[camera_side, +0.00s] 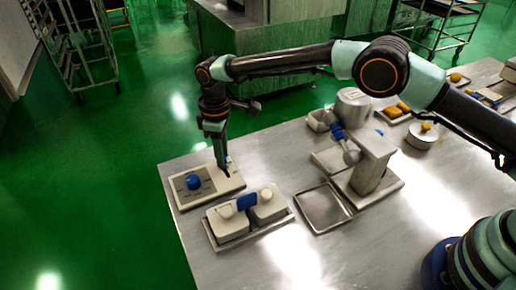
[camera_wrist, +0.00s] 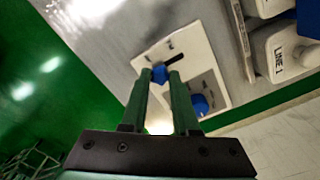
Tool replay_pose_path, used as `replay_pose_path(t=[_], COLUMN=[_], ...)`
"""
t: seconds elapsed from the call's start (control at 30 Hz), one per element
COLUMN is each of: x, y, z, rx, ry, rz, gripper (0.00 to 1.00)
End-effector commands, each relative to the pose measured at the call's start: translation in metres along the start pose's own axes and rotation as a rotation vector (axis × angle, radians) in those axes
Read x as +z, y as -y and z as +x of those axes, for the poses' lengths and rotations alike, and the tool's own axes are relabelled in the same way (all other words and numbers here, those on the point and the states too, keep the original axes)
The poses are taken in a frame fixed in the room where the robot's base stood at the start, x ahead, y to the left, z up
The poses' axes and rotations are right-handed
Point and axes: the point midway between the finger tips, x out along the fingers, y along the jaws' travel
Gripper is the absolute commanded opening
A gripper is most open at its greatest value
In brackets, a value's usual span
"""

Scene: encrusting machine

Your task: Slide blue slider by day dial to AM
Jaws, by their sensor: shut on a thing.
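The blue slider (camera_wrist: 160,74) sits on a cream control panel (camera_wrist: 148,58), between my fingertips. My gripper (camera_wrist: 160,80) is shut on it, with one finger on each side. A dark slot (camera_wrist: 178,57) runs from the slider toward the upper right in the wrist view. The round blue day dial (camera_wrist: 199,104) is on the same panel; it also shows in the side view (camera_side: 193,181). In the side view my gripper (camera_side: 223,165) points down at the panel's right part (camera_side: 222,187), and the slider is hidden there. The AM marking cannot be read.
Beside the panel stands a tray (camera_side: 248,236) with two white-topped units and a blue handle (camera_side: 247,201). An empty metal tray (camera_side: 323,208) and a machine column (camera_side: 370,170) are farther right. The table's left edge is close to the panel.

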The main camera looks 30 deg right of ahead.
Motion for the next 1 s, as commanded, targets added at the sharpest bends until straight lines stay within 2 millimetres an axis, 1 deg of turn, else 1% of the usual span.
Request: replay_pose_path(t=[0.03,0.13,0.6,0.63,0.67,0.7,1.0], x=[-0.0051,-0.0075,-0.0094,-0.0095,-0.0095,-0.0092,-0.0077], y=[-0.0018,-0.0058,-0.0106,-0.0108,-0.0108,-0.0107,-0.01], z=[-0.0008,-0.001,-0.0019,-0.0019,-0.0019,-0.0018,-0.0014], rx=[0.004,0.004,0.006,0.006,0.006,0.006,0.003], ry=[-0.009,-0.01,-0.014,-0.014,-0.014,-0.013,-0.007], rz=[-0.004,-0.005,-0.003,-0.003,-0.003,-0.003,-0.003], gripper=[0.0,0.0,0.0,0.4,0.52,0.6,0.6])
